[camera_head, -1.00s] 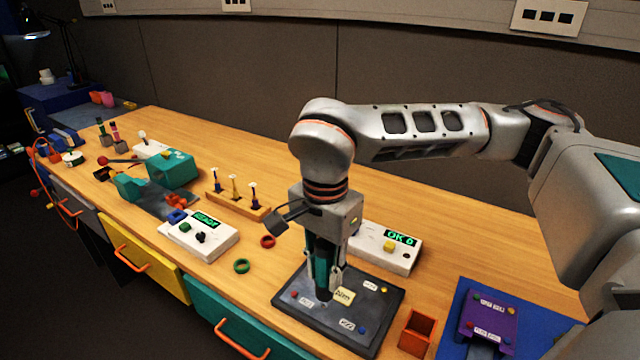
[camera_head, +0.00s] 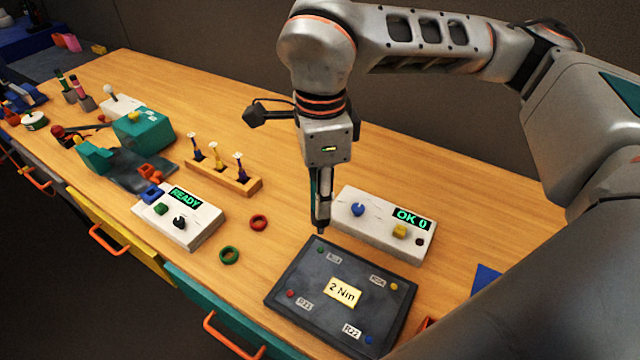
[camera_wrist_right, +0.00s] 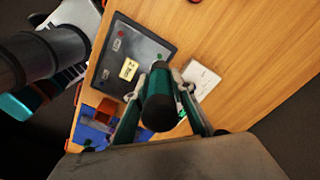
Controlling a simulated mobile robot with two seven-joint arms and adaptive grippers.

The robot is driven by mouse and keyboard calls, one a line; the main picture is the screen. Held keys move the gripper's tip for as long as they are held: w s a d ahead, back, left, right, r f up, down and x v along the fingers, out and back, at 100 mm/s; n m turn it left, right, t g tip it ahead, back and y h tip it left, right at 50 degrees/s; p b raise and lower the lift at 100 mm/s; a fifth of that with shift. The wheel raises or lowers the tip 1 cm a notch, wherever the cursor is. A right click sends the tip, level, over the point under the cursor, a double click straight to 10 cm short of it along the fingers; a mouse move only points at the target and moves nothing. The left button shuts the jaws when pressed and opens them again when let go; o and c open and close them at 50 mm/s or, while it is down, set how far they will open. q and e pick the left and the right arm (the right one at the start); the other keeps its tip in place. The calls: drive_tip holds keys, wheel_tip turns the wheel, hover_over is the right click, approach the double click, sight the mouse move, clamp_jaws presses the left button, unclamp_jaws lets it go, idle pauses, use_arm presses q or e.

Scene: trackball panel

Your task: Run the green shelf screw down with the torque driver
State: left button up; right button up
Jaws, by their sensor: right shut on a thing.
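The dark panel (camera_head: 290,318) lies flat on the bench, with a yellow 2 Nm label in its middle. The green screw (camera_head: 320,245) is at its far left corner. My right gripper (camera_head: 321,190) points down at that corner, shut on the torque driver, a dark cylinder with teal parts (camera_wrist_right: 160,101) in the right wrist view. In the head view the fingers hide much of the driver. Its dark lower end is just above the green screw; I cannot tell whether they touch. My left gripper is not in view.
Other panel screws are red (camera_head: 291,294), yellow (camera_head: 394,286) and blue (camera_head: 369,340). A white box (camera_head: 375,232) reading OK 0 stands close behind the panel. A READY box (camera_head: 190,228), two rings and a wooden rack (camera_head: 225,178) stand left. The bench behind the rack is clear.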

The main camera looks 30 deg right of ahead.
drive_tip(key=shift+s+f+b, duration=0.15)
drive_tip(key=shift+f+b, duration=0.3)
drive_tip(key=shift+f, duration=0.3)
wheel_tip(320, 180, down, 2)
drive_tip(key=shift+f+b, duration=0.15)
drive_tip(key=shift+b, duration=0.5)
drive_tip(key=shift+f+b, duration=0.35)
drive_tip(key=shift+f, duration=0.25)
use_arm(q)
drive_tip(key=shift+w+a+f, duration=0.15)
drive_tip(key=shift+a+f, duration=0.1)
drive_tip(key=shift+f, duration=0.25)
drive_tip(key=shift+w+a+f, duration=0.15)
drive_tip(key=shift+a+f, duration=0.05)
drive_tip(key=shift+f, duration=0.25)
use_arm(e)
drive_tip(key=shift+f, duration=0.3)
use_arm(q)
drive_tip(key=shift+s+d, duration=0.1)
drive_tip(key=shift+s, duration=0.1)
